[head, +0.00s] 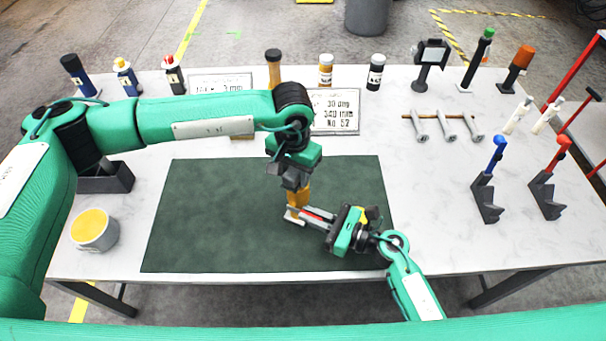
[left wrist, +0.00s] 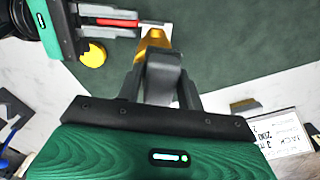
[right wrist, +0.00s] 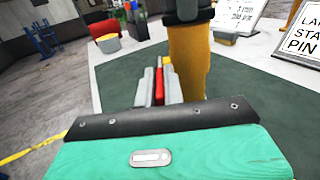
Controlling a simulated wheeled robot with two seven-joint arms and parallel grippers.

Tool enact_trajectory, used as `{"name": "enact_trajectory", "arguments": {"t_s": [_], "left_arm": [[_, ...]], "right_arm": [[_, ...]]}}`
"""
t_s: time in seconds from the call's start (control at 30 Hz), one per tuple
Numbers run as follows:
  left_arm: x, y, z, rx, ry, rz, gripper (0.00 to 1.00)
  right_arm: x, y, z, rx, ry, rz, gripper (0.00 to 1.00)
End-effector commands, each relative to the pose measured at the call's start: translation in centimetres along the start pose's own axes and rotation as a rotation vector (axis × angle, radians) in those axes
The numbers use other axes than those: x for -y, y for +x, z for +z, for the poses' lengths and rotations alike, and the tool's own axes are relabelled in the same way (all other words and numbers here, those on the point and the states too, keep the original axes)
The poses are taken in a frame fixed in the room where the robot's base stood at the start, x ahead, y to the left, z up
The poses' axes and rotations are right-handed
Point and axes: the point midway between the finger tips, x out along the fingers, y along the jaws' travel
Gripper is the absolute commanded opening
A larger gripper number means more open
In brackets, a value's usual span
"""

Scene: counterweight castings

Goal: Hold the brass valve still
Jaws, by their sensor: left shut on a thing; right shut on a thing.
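The brass valve (head: 297,198) stands upright near the middle of the dark green mat (head: 215,215). My left gripper (head: 296,182) is above it, shut on its top. The valve also shows between the left fingers in the left wrist view (left wrist: 153,42) and as a brass column in the right wrist view (right wrist: 188,65). My right gripper (head: 312,215) comes in low from the right, shut on a thin red thing (right wrist: 159,86) whose far end reaches close to the valve's foot. A pale piece (head: 292,217) shows at the foot; whether it touches the valve is unclear.
A yellow round thing (left wrist: 92,53) lies beside my right gripper. A cup with yellow contents (head: 95,230) and a dark open bin (head: 108,180) stand left. Sign plates (head: 337,108), bottles and tools line the back. Blue (head: 490,185) and red (head: 548,185) handled stands are right.

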Motion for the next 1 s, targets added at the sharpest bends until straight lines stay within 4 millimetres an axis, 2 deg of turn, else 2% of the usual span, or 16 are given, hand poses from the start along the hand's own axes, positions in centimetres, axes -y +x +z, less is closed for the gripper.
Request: {"name": "enact_trajectory", "arguments": {"t_s": [0.23, 0.3, 0.4, 1.0], "left_arm": [[2.4, 0.1, 0.2, 0.002, -0.004, -0.001, 0.16], [2.2, -0.2, 0.2, 0.001, -0.001, 0.000, 0.16], [2.2, -2.7, 0.1, -0.002, 0.000, -0.001, 0.16], [2.2, -7.8, 0.2, -0.001, 0.000, -0.001, 0.16]], "right_arm": [[0.1, 0.0, 0.1, 0.001, -0.001, -0.001, 0.00], [0.1, 0.0, 0.1, 0.001, -0.001, -0.001, 0.00], [0.1, 0.0, 0.1, 0.001, -0.001, -0.001, 0.00], [0.1, 0.0, 0.1, 0.001, -0.001, -0.001, 0.00]]}}
